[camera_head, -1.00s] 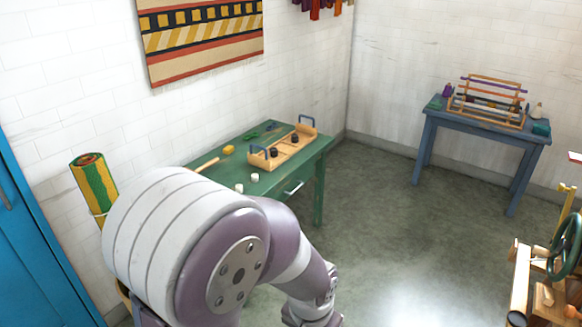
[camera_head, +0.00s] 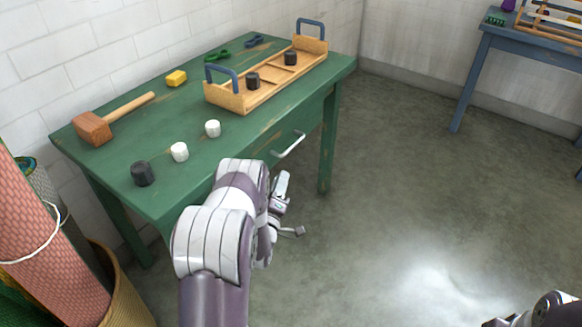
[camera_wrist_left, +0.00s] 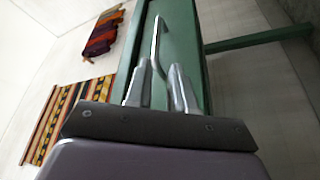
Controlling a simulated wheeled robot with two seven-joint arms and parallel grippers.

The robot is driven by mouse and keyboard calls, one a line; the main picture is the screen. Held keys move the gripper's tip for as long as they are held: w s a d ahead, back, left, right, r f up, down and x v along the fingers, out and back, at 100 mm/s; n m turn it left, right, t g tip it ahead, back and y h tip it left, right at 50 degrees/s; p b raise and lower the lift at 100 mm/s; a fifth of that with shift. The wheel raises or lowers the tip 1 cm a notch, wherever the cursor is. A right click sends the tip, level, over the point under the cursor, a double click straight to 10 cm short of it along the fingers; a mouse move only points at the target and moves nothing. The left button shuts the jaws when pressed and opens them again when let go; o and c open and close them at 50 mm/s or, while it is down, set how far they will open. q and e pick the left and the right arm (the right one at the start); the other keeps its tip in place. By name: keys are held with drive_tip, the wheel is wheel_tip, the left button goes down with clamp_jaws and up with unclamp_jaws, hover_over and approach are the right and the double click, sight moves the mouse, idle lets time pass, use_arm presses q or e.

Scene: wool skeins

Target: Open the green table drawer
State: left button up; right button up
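The green table (camera_head: 130,115) stands against the wall in the head view. Its drawer (camera_head: 262,160) is in the front side, with a pale metal bar handle (camera_head: 290,145), and looks closed. My left gripper (camera_head: 290,208) is open and empty in front of the drawer, below the handle in the picture. In the left wrist view its two fingers (camera_wrist_left: 160,88) stand apart, and the handle (camera_wrist_left: 155,42) lies ahead, lined up with the gap between them. I cannot tell whether they touch it. Part of my right arm shows at the bottom right; its fingers cannot be made out.
On the tabletop are a wooden mallet (camera_head: 95,127), a yellow block (camera_head: 176,78), a wooden carrier (camera_head: 237,101) with blue handles, and black and white pieces. A rolled pink textile (camera_head: 45,240) stands at left. The floor right of the table is clear.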

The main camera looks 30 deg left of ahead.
sight(291, 148)
use_arm(q)
drive_tip(key=b+x, duration=0.3)
drive_tip(key=x, duration=0.8)
drive_tip(key=shift+w+a+r, duration=0.15)
drive_tip(key=shift+w+r, duration=0.15)
drive_tip(key=shift+w, duration=0.2)
clamp_jaws()
